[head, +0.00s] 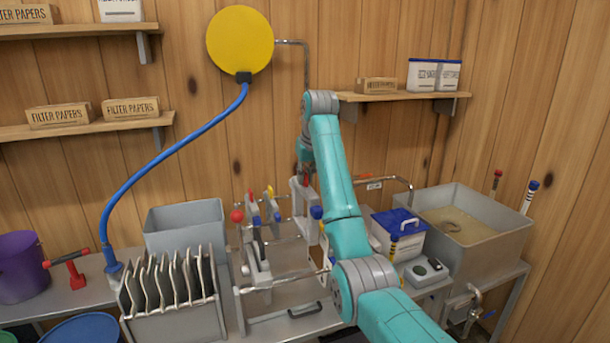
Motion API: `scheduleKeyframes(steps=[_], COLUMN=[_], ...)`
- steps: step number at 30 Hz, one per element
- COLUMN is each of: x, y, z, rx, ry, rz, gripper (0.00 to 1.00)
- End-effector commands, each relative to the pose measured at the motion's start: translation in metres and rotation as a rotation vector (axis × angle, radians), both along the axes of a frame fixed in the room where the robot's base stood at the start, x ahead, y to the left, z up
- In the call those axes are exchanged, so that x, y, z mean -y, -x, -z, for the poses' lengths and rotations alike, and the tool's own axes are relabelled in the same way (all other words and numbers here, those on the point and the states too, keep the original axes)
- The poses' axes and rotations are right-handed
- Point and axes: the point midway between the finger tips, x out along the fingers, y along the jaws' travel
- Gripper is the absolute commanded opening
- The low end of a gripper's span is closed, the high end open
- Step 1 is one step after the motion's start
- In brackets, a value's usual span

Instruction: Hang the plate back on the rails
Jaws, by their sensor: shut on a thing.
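The rails (285,283) run left to right across a grey press frame on the bench, in the middle of the head view. Several grey plates with coloured tabs, one yellow and one blue, stand on them at the left, beside a red knob (237,216). My gripper (306,180) is above the right part of the rails, pointing down, partly hidden by my teal arm. It is shut on a pale grey plate (301,196) with a red tab at its top. My arm hides part of this plate and the right end of the rails, so I cannot tell whether the plate touches them.
A rack of upright dark sheets (170,315) and a grey bin (187,227) stand at the left. At the right are a blue-lidded box (398,235) and a grey evaporator pan (478,207).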

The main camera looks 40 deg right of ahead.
Motion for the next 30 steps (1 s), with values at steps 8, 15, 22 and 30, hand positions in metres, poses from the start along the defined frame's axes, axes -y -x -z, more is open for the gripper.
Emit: scheduleKeyframes(steps=[8,15,22,30], x=[0.000,0.000,0.000,0.000], y=[0.000,0.000,0.000,0.001], z=[0.024,0.044,0.064,0.087], rx=[-0.001,0.001,0.000,0.000], ry=[0.000,0.000,0.000,0.000], rz=[0.000,0.000,0.000,0.000], gripper=[0.00,0.00,0.00,0.00])
